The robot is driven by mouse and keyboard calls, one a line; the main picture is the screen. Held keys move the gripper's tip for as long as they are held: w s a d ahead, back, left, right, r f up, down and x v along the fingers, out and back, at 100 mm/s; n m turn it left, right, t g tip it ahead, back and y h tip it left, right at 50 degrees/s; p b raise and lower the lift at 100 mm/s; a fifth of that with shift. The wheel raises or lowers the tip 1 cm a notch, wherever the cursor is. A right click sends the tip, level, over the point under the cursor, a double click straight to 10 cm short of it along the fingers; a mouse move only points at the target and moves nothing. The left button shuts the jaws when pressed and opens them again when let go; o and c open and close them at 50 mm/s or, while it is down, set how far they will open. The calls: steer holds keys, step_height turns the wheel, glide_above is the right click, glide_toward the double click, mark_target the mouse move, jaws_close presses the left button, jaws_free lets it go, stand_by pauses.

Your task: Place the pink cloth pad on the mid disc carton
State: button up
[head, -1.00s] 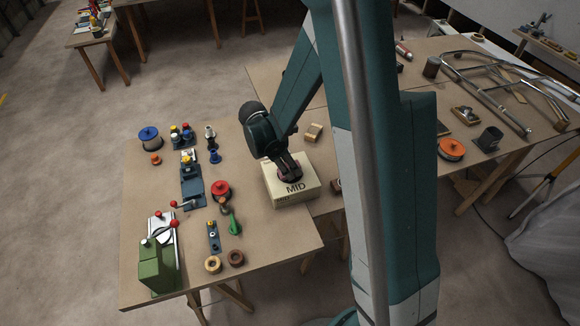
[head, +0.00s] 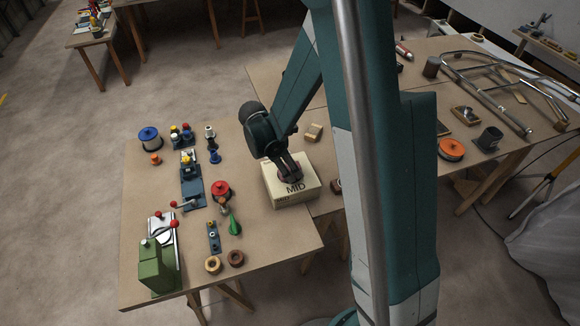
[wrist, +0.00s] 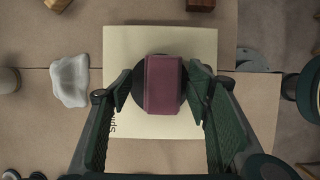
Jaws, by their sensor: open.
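The pink cloth pad (wrist: 162,85) lies on the top of the mid disc carton (wrist: 190,42), near its middle in the wrist view. A dark round shape (wrist: 137,88) shows behind the pad, on the carton's top. The carton is a pale box marked MID in the head view (head: 307,196). My gripper (wrist: 161,88) is open, with one finger on each side of the pad and a small gap beside it. In the head view my gripper (head: 290,174) is low over the carton and hides most of the pad.
A red spool (head: 221,190), a green funnel-like piece (head: 234,225) and a green machine (head: 155,262) are to the left. A pale lump (wrist: 70,80) lies beside the carton in the wrist view. The table's front right corner is clear.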

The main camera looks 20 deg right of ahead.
steer(key=v, duration=1.2)
steer(key=shift+p, duration=0.4)
steer(key=s+d+r+m+t+y, duration=0.2)
steer(key=s+r+m+t, duration=0.1)
steer(key=s+r+m, duration=0.8)
steer(key=s+r+m+t+y, duration=0.1)
steer(key=s+r+m+t, duration=0.1)
steer(key=s, duration=0.4)
steer(key=s+r+m+t+y, duration=0.1)
steer(key=s+r+m+t, duration=0.1)
steer(key=s+r+m, duration=0.3)
steer(key=shift+s+d, duration=0.25)
steer(key=shift+s, duration=0.35)
